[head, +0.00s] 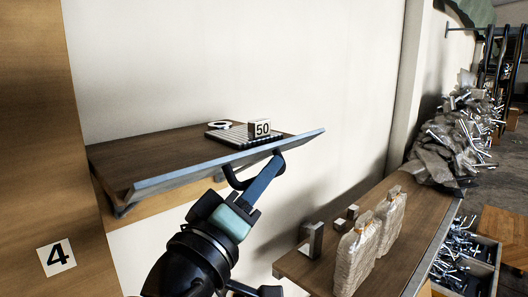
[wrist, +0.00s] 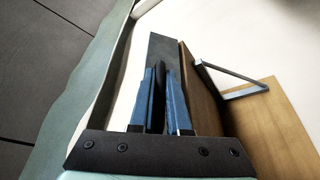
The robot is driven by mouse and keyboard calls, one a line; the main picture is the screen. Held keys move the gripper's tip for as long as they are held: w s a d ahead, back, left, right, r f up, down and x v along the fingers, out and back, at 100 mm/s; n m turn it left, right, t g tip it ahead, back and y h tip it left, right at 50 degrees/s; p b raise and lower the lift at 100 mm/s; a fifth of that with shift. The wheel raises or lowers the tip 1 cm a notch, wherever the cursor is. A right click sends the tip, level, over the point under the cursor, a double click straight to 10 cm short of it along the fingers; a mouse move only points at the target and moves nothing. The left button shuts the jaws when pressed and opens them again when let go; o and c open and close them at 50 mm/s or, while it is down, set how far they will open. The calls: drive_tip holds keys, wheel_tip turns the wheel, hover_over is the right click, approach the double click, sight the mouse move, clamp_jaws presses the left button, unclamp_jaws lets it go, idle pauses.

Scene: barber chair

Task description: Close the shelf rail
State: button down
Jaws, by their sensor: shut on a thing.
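The shelf rail (head: 190,174) is a long blue-grey bar along the front edge of the wooden shelf (head: 150,155) in the head view. It looks tilted outward from the shelf. A dark curved handle (head: 231,181) hangs from the rail. My gripper (head: 268,172) reaches up from below, its blue fingers shut on the handle just under the rail. In the wrist view my gripper (wrist: 160,75) has its fingers close together with a dark strip of the handle between them. The exact contact is partly hidden by the fingers.
A number block (head: 260,128) and a ridged tray (head: 225,136) sit on the shelf. A lower bench (head: 318,276) at right carries wrapped packages (head: 357,252) and metal blocks (head: 315,240). A wooden panel (head: 40,130) stands at left. A shelf bracket (wrist: 235,91) shows in the wrist view.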

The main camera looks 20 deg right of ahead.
sight(259, 147)
wheel_tip(259, 147, up, 3)
drive_tip(key=n+y+p, duration=0.1)
drive_tip(key=n+p, duration=0.2)
drive_tip(key=p, duration=0.2)
drive_tip(key=shift+w+f, duration=0.1)
drive_tip(key=shift+f, duration=0.1)
drive_tip(key=n+p, duration=0.1)
drive_tip(key=p, duration=0.1)
drive_tip(key=r+n+y+p, duration=0.1)
drive_tip(key=n+p, duration=0.1)
drive_tip(key=p, duration=0.1)
drive_tip(key=shift+w+a, duration=0.1)
drive_tip(key=shift+w, duration=0.1)
drive_tip(key=n+p, duration=0.1)
drive_tip(key=n+y+p, duration=0.1)
drive_tip(key=shift+w+a+r+n+p, duration=0.1)
drive_tip(key=shift+w+r+n+p, duration=0.2)
drive_tip(key=shift+w, duration=0.05)
drive_tip(key=shift+w+a+r+n+g+y+p, duration=0.1)
drive_tip(key=shift+w+n+g+y+p, duration=0.15)
drive_tip(key=shift+n, duration=0.3)
drive_tip(key=shift+w+a+r+n+g+y+p, duration=0.15)
drive_tip(key=shift+n+g, duration=0.1)
drive_tip(key=shift+n, duration=0.3)
drive_tip(key=c, duration=0.9)
unclamp_jaws()
drive_tip(key=shift+f, duration=0.1)
